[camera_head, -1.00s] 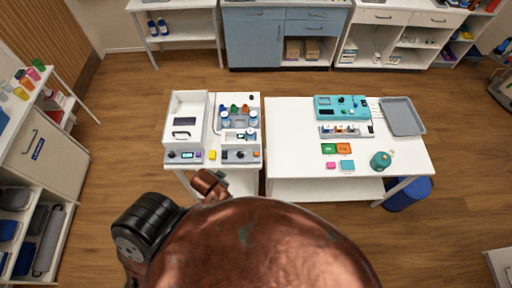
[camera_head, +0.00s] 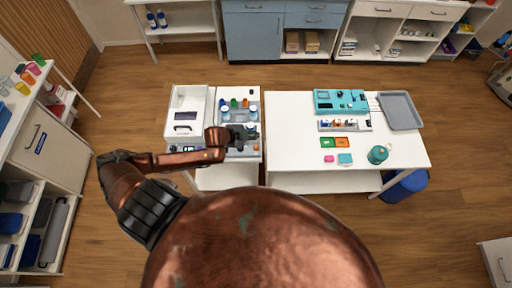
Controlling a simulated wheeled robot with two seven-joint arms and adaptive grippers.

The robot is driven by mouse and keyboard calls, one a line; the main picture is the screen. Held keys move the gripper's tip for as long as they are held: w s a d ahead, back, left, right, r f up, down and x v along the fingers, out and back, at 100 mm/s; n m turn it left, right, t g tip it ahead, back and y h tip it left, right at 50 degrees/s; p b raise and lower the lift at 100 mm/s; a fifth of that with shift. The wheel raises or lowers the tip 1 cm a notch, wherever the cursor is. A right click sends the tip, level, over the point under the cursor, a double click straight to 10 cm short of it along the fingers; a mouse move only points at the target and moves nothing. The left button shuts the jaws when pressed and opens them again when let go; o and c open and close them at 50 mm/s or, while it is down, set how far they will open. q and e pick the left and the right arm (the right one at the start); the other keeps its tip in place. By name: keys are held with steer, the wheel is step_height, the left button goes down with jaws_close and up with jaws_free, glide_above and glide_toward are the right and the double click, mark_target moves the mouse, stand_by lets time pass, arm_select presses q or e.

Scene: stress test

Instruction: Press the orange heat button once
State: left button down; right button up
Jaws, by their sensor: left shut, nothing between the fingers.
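A white lab device with a front control panel (camera_head: 249,153) stands on the left white table. Small coloured vials and blue-topped pieces are on and behind it. My left arm reaches in from the left, and its dark left gripper (camera_head: 243,135) is over this device, shut and empty. The arm and gripper cover part of the device. I cannot make out the orange heat button; it is too small or hidden. I cannot tell whether the fingertips touch the device. My right gripper is not in view.
A white box-shaped device (camera_head: 187,108) stands left of the gripper. The right table (camera_head: 290,155) holds a teal device (camera_head: 341,101), a grey tray (camera_head: 400,111), green and orange pads (camera_head: 343,142) and a teal bottle (camera_head: 377,154). A blue bin (camera_head: 407,186) stands beneath. Its front left is clear.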

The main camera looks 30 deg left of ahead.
arm_select(q)
steer(key=b, duration=0.7)
glide_above(255, 148)
step_height(255, 148, down, 8)
steer(key=shift+r, duration=0.15)
steer(key=shift+f+b, duration=0.35)
steer(key=shift+f, duration=0.2)
steer(key=shift+f, duration=0.1)
stand_by(0.7)
steer(key=shift+f, duration=0.3)
